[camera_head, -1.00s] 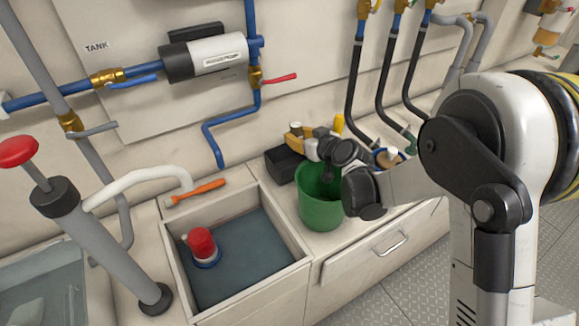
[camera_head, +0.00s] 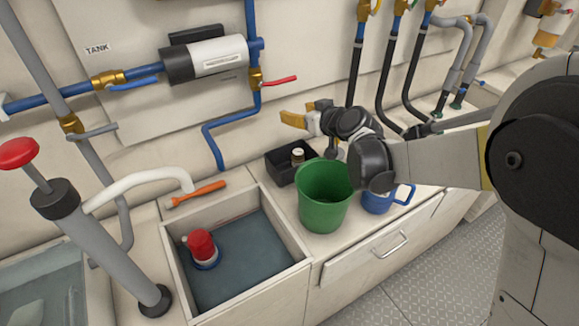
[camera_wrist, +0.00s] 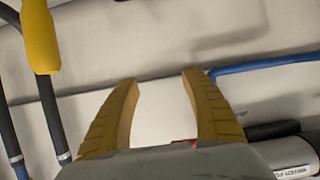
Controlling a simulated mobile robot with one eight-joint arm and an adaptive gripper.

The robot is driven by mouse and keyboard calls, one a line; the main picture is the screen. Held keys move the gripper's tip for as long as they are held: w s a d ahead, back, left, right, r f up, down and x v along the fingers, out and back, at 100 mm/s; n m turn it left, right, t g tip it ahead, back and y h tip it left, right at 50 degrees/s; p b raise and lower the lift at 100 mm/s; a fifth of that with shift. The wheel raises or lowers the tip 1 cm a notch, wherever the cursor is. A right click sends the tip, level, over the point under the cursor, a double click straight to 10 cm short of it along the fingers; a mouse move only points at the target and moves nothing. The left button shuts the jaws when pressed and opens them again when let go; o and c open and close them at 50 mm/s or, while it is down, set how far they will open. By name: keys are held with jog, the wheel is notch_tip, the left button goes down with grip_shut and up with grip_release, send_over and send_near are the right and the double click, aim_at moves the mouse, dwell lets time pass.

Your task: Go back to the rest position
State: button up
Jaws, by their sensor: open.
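My gripper (camera_head: 305,114) is raised above the counter, behind and above the green bucket. Its yellow fingers point left toward the wall in the head view.
The green bucket (camera_head: 323,204) stands on the counter beside a black box (camera_head: 285,168) and a blue mug (camera_head: 377,202). A sink (camera_head: 240,232) holds a red-topped object (camera_head: 202,246). An orange tool (camera_head: 198,194) lies behind it. Blue pipes (camera_head: 212,140) and black hoses (camera_head: 392,72) line the wall.

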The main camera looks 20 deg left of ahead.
jog(key=shift+r, duration=0.7)
jog(key=s+d+r+m+h, duration=0.25)
jog(key=s+d, duration=0.35)
jog(key=d, duration=0.5)
jog(key=s+d+r+m+h, duration=0.25)
jog(key=s+d, duration=0.35)
jog(key=d, duration=0.5)
jog(key=s+d+f+m+g+h, duration=0.1)
jog(key=s+d+f+m+h, duration=0.1)
jog(key=s+d, duration=0.7)
jog(key=s+d+f+m+h, duration=0.3)
jog(key=s+d+f, duration=0.1)
jog(key=s+d, duration=0.5)
jog(key=shift+d+g, duration=0.3)
jog(key=shift+g, duration=0.1)
jog(key=shift+s, duration=0.1)
